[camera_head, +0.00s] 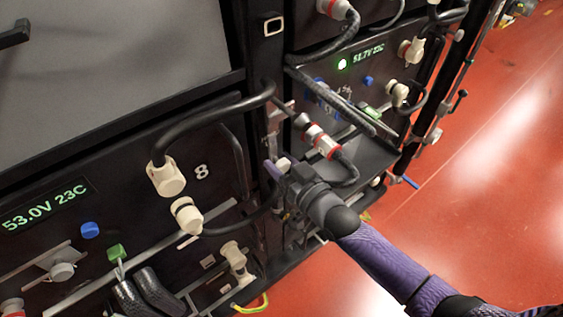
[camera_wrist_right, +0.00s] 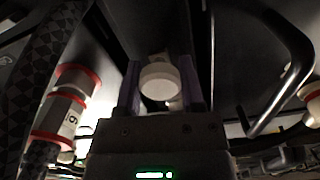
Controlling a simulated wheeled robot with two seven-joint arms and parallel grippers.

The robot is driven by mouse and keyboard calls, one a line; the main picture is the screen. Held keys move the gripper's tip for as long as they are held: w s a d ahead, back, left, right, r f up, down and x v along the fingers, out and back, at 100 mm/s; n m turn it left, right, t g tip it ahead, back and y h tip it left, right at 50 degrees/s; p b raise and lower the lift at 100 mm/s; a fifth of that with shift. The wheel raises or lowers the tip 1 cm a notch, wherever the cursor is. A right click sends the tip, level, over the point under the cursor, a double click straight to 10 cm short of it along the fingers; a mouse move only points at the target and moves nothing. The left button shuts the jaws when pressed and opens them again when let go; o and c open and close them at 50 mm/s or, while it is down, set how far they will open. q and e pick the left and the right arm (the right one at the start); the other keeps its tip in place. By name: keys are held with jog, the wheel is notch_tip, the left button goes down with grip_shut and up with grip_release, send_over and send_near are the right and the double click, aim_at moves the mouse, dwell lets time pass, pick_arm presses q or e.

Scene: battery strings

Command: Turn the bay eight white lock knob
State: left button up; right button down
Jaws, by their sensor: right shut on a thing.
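The white lock knob (camera_head: 284,163) sits at the right edge of the bay marked 8 (camera_head: 201,172), by the dark upright post. My right gripper (camera_head: 276,168) reaches it from the lower right and is shut on it. In the right wrist view, the round white knob (camera_wrist_right: 160,80) lies between the two purple fingers of my right gripper (camera_wrist_right: 160,88). The knob's base and the marks around it are hidden, so its turn angle cannot be told. My left gripper is not in view.
Bay eight's front carries a black cable with white plugs (camera_head: 168,177), a black handle, a blue button (camera_head: 90,230) and a green one (camera_head: 116,252). A red-banded connector (camera_head: 322,141) is close beyond my gripper; one also shows in the wrist view (camera_wrist_right: 68,108). Red floor (camera_head: 470,190) is clear.

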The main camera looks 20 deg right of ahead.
jog(key=n+p, duration=0.1)
jog(key=n, duration=0.1)
jog(key=shift+r+n, duration=0.1)
jog(key=shift+n, duration=0.2)
jog(key=n+p, duration=0.1)
jog(key=n, duration=0.1)
jog(key=shift+n, duration=0.4)
jog(key=n, duration=0.2)
jog(key=shift+n+p, duration=0.35)
jog(key=shift+n, duration=0.05)
jog(key=n, duration=0.5)
jog(key=shift+f+n, duration=0.2)
jog(key=shift+n, duration=2)
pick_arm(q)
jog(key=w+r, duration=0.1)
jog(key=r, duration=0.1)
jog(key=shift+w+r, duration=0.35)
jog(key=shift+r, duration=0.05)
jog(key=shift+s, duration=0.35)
